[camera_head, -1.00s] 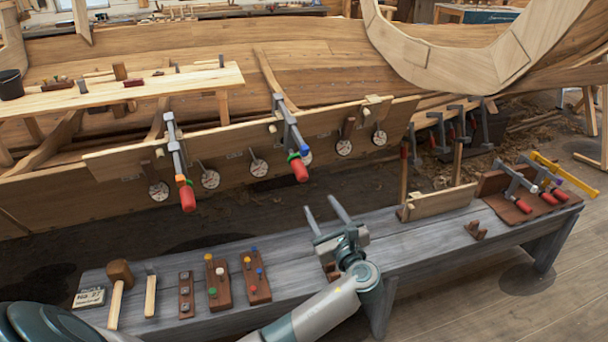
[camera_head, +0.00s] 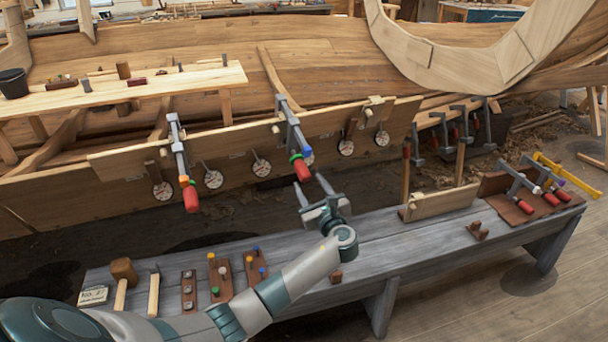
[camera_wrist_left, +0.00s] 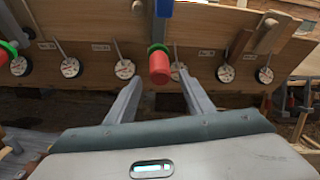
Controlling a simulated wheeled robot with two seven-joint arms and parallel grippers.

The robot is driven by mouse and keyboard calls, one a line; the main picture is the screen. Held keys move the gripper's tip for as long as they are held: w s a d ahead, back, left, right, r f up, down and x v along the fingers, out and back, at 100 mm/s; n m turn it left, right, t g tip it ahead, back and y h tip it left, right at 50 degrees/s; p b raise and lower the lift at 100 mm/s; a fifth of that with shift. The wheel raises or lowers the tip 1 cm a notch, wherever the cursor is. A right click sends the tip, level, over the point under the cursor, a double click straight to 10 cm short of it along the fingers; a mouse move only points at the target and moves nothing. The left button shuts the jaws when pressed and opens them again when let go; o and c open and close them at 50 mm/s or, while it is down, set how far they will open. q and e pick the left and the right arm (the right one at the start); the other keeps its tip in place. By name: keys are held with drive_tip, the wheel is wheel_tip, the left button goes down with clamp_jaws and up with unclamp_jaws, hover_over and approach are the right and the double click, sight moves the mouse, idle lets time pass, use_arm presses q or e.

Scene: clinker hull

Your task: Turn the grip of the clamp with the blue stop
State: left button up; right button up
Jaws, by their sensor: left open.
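The clamp with the blue stop (camera_head: 290,118) hangs on the hull plank, right of a second clamp (camera_head: 179,155) that has an orange part. Its red grip (camera_head: 302,170) points down toward me, below a green ring. In the left wrist view the red grip (camera_wrist_left: 159,67) lies in line with the gap between my fingers, and a blue part (camera_wrist_left: 164,9) shows above it. My left gripper (camera_head: 307,180) is open and empty, its fingertips close below the grip. I cannot tell whether they touch it. My right gripper is not in view.
Round dial gauges (camera_head: 261,168) line the plank (camera_head: 235,155) on both sides of the clamp. The grey bench (camera_head: 380,250) below holds a mallet (camera_head: 124,272), pegged blocks (camera_head: 220,275) and spare clamps (camera_head: 520,188). Dark floor lies open between bench and hull.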

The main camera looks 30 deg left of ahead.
sight(306, 179)
use_arm(q)
drive_tip(key=x, duration=0.5)
drive_tip(key=shift+w+a, duration=0.2)
drive_tip(key=shift+a, duration=0.05)
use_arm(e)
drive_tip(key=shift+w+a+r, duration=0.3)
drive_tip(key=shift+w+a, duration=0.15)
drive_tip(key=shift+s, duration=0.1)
use_arm(q)
drive_tip(key=c, duration=1)
drive_tip(key=shift+c, duration=0.2)
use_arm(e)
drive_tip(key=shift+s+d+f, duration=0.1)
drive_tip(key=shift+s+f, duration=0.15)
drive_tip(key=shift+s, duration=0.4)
